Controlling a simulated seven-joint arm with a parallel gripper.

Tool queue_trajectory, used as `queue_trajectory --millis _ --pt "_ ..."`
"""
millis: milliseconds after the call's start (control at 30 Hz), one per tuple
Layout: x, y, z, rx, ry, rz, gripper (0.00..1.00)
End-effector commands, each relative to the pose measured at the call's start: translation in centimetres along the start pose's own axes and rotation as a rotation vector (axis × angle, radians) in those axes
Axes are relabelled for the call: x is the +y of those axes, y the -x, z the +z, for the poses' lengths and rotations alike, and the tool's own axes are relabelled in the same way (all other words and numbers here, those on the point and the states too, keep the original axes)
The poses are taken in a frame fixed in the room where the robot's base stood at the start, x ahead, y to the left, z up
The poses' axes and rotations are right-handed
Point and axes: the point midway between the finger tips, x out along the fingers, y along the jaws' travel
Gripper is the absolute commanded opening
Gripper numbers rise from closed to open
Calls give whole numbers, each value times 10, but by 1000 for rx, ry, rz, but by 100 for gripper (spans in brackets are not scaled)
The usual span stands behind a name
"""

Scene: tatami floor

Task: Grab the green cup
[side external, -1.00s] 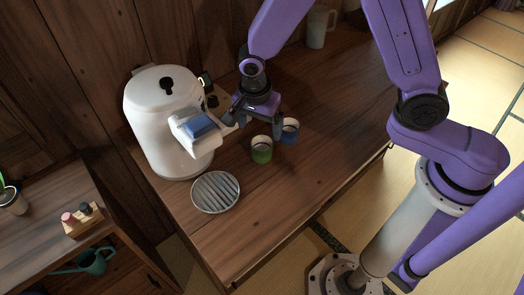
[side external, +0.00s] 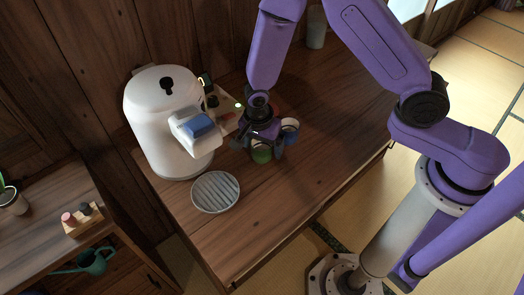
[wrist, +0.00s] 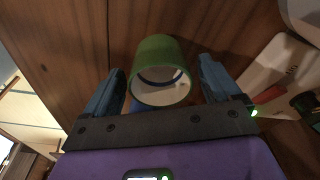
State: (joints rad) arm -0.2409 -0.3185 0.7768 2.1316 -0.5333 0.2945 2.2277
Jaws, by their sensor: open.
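The green cup (side external: 261,154) stands upright on the wooden table, with a pale inside. In the wrist view the green cup (wrist: 160,72) lies between my two open fingers, its mouth towards the camera. My gripper (side external: 264,150) is open and low over the cup, with a finger on either side of it; I cannot tell if they touch it. My gripper also shows in the wrist view (wrist: 160,85). A blue cup (side external: 290,129) stands close behind and right of the green cup, beside my right finger.
A white rounded machine (side external: 165,115) with a blue-topped spout stands left of my gripper. A round ribbed dish (side external: 215,192) lies in front of it. A pale panel with knobs (side external: 222,107) is behind my gripper.

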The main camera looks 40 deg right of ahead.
Motion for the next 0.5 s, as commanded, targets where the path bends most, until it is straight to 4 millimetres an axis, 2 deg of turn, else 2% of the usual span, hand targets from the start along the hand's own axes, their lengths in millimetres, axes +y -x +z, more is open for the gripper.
queue_trajectory --millis 133,167,300,333,500 --pt "0 0 0 0 0 -1 91" --pt "0 0 0 0 0 -1 84" --pt "0 0 0 0 0 -1 38" --pt "0 0 0 0 0 -1 33" --pt "0 0 0 0 0 -1 33"
